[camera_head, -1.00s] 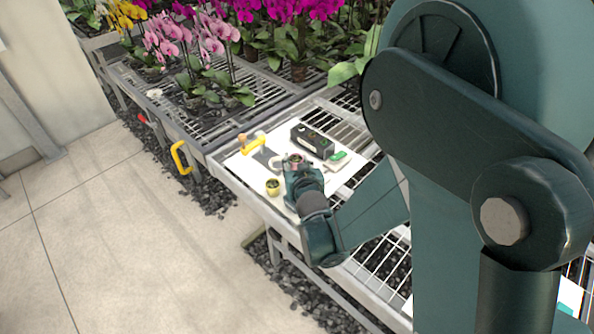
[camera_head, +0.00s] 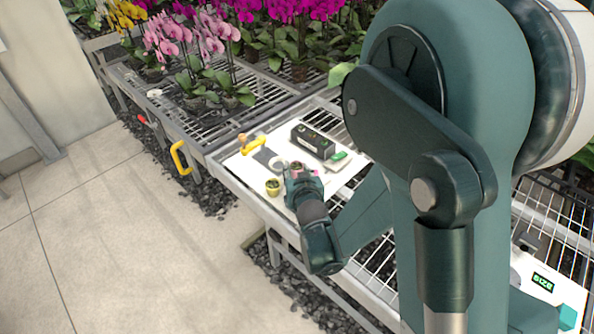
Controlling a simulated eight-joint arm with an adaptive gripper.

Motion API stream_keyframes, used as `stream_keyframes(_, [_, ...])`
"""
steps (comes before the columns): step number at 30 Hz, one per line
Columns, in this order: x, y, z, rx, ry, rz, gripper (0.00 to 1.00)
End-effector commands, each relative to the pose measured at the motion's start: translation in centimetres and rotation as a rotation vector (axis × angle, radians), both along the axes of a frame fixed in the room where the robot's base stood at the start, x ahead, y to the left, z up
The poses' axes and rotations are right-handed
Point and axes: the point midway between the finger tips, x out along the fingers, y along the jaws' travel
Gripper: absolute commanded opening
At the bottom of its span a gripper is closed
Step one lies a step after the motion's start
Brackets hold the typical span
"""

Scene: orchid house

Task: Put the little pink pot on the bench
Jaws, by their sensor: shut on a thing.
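My gripper (camera_head: 296,174) is over the white board on the bench. It is shut on the little pink pot (camera_head: 297,168), of which only a small pink part shows at the fingertips. The rest is hidden by the gripper, and I cannot tell whether the pot touches the board. The bench (camera_head: 240,194) is a metal grid table with a pale rim.
On the white board (camera_head: 236,168) are a small yellow-green pot (camera_head: 273,186), a yellow-handled tool (camera_head: 254,146), a white ring (camera_head: 276,163), a black tray (camera_head: 313,141) and a green-and-white item (camera_head: 338,158). Potted orchids (camera_head: 190,45) stand behind. A device with a green display (camera_head: 543,283) is at right.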

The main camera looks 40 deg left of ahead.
Motion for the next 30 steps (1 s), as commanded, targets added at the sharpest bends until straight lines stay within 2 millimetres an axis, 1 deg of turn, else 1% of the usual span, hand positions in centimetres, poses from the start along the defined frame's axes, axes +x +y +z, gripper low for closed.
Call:
stream_keyframes(3, [0.0,0.0,-0.3,0.0,0.0,0.0,0.18])
stream_keyframes(4, [0.0,0.0,-0.3,0.0,0.0,0.0,0.32])
stream_keyframes(5, [0.0,0.0,-0.3,0.0,0.0,0.0,0.36])
stream_keyframes(6, [0.0,0.0,-0.3,0.0,0.0,0.0,0.37])
stream_keyframes(15, [0.0,0.0,-0.2,0.0,0.0,0.0,0.37])
stream_keyframes(21, [-0.1,-0.1,0.2,0.0,0.0,0.0,0.37])
stream_keyframes(26, [-0.9,-1.2,0.8,0.0,0.0,0.0,0.37])
stream_keyframes(30, [-2.0,-2.6,1.5,0.001,0.001,0.0,0.37])
